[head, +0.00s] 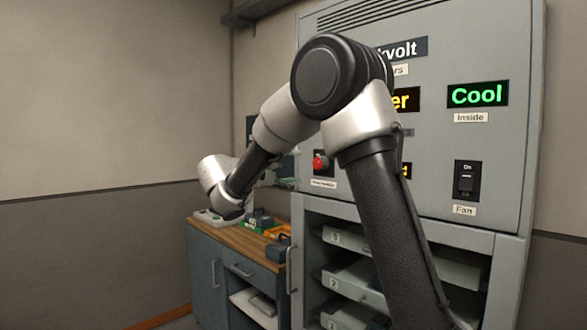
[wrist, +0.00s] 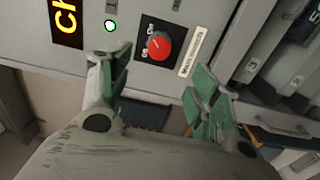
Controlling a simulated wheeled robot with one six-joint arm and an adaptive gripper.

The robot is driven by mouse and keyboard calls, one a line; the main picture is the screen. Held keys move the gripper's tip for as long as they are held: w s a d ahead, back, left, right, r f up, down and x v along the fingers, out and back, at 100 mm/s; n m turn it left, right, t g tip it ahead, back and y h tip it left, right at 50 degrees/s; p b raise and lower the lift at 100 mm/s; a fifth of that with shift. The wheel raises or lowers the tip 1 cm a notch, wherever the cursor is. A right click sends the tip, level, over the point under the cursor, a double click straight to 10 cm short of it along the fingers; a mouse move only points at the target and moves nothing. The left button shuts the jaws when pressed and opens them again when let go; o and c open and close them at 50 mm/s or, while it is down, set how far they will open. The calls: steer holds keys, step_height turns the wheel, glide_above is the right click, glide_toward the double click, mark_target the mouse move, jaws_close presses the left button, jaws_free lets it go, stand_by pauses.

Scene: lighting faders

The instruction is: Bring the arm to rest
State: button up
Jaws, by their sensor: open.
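My gripper (wrist: 158,92) shows in the wrist view with its two green-padded fingers spread wide and nothing between them. A red rotary knob (wrist: 159,45) on a dark plate lies beyond the gap between the fingertips, apart from them as far as I can tell. In the head view my arm is raised and bent at the elbow in front of a grey cabinet (head: 437,150), with its far end reaching down to the left. The red knob (head: 320,163) shows just left of my upper arm.
A workbench (head: 205,245) with a wooden top and small items stands left of the cabinet. A green "Cool" display (head: 477,95) and a fan switch (head: 467,180) are at right. The left wall side is clear.

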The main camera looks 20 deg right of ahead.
stand_by(0.3)
steer(key=s+d+f+n+g+y, duration=0.1)
steer(key=s+d+f+g+y, duration=0.2)
steer(key=s+f, duration=0.4)
steer(key=s+d+f+n+g+y, duration=0.1)
steer(key=s+f+g+y, duration=0.1)
steer(key=s+f+y, duration=0.35)
steer(key=s+a+f+m+t+y, duration=0.1)
steer(key=s+f+m+y, duration=0.1)
steer(key=s, duration=1)
steer(key=s+a+f+m+t+y, duration=0.1)
steer(key=s+y, duration=0.5)
steer(key=s, duration=0.6)
steer(key=shift+a+f+m+t, duration=0.4)
steer(key=shift+a+m+t, duration=0.15)
steer(key=shift+m, duration=0.85)
